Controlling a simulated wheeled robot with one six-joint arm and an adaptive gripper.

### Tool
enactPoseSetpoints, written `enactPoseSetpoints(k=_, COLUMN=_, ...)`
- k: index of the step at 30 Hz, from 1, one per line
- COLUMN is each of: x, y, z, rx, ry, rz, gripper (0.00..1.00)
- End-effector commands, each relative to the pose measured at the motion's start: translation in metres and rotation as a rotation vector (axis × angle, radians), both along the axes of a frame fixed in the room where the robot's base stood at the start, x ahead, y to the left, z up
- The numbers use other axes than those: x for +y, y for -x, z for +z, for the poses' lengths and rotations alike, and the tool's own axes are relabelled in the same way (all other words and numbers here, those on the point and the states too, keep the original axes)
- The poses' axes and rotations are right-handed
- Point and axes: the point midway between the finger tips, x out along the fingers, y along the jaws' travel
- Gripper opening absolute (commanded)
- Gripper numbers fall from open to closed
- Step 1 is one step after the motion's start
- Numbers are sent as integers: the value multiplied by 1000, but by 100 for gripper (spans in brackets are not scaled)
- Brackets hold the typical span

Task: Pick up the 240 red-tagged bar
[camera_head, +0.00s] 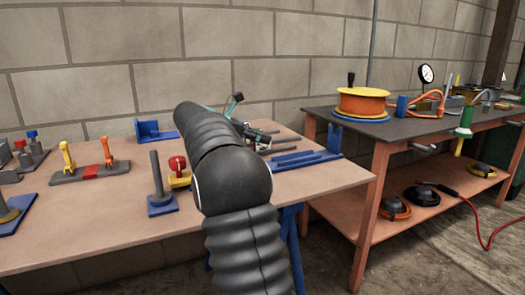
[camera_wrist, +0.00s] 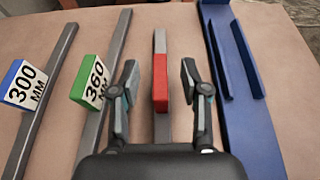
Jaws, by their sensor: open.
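The red-tagged bar (camera_wrist: 160,122) is a grey bar lying lengthwise on the table in the wrist view. Its red tag (camera_wrist: 160,85) shows no readable number from here. My gripper (camera_wrist: 160,74) is open, with one finger on each side of the bar at the tag and a visible gap on both sides. I cannot tell how far the fingertips are above the table. In the head view my arm hides most of the gripper and the red-tagged bar.
Left of it lie a bar with a green 360 MM tag (camera_wrist: 93,82) and one with a blue 300 MM tag (camera_wrist: 25,84). A blue channel-like holder (camera_wrist: 238,120) lies close on the right. A blue stand with a grey post (camera_head: 158,182) stands on the table left of my arm.

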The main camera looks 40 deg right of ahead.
Motion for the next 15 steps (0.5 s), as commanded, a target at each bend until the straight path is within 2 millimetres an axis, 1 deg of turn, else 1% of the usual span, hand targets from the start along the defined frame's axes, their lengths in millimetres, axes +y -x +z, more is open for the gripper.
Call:
enactPoseSetpoints(k=1, x=0, y=0, z=0, rx=0, ry=0, rz=0, gripper=46)
enactPoseSetpoints(k=2, x=0, y=0, z=0, rx=0, ry=0, rz=0, gripper=38)
enactPoseSetpoints(k=3, x=0, y=0, z=0, rx=0, ry=0, rz=0, gripper=28)
enactPoseSetpoints(k=5, x=0, y=0, z=0, rx=0, ry=0, rz=0, gripper=13)
enactPoseSetpoints(k=6, x=0, y=0, z=0, rx=0, ry=0, rz=0, gripper=3)
enactPoseSetpoints(k=7, x=0, y=0, z=0, rx=0, ry=0, rz=0, gripper=0)
enactPoseSetpoints(k=15, x=0, y=0, z=1, rx=-1, ry=0, rz=0, gripper=0)
